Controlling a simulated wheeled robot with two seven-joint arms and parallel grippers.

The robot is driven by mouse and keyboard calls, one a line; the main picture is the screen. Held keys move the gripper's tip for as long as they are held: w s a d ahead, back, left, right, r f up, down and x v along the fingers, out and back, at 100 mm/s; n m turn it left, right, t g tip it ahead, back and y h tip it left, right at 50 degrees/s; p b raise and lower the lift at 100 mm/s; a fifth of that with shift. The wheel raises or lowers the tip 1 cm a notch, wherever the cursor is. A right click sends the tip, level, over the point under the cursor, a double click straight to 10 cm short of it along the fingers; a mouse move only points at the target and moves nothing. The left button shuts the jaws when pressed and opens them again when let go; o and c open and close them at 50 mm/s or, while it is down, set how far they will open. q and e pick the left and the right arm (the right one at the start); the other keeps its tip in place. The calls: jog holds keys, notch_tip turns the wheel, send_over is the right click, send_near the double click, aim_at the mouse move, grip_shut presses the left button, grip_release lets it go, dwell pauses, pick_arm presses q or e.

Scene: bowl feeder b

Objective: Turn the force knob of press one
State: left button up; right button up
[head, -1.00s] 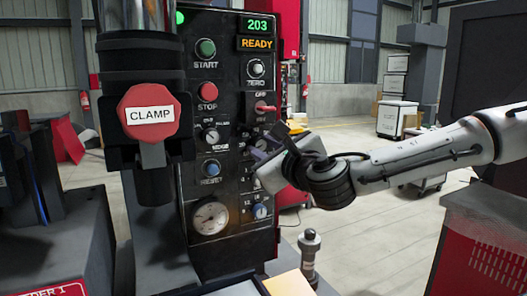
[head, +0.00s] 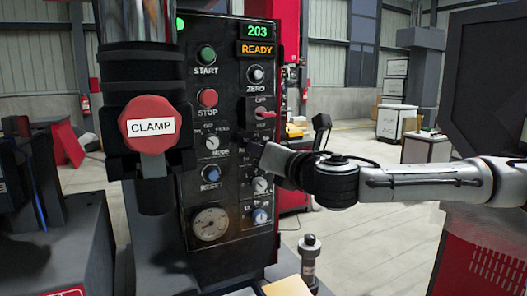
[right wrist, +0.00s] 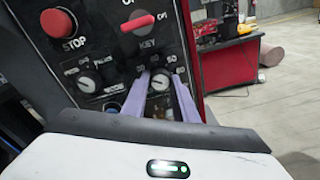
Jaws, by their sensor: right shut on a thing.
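The force knob (right wrist: 160,82), a small pale dial with a dark pointer and a printed number scale, sits below the key switch on the black panel (head: 234,92). My right gripper (right wrist: 162,88) has its two purple fingers on either side of this knob and is shut on it. My left gripper is not in view.
The red stop button (head: 208,97) and a red clamp button (head: 149,124) are to the left. Open floor lies right of the panel.

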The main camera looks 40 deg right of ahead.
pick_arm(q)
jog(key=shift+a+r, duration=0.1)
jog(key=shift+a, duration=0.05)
pick_arm(e)
jog(key=shift+m, duration=1)
jog(key=o, duration=1.1)
jog(key=shift+c, duration=0.2)
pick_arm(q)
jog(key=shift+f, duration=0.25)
pick_arm(e)
jog(key=shift+s+a, duration=0.1)
pick_arm(q)
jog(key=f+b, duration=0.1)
jog(key=b, duration=0.1)
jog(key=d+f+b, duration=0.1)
jog(key=b, duration=0.1)
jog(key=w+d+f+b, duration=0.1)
jog(key=b, duration=0.1)
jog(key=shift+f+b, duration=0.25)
jog(key=shift+b, duration=0.15)
pick_arm(e)
jog(key=v, duration=1)
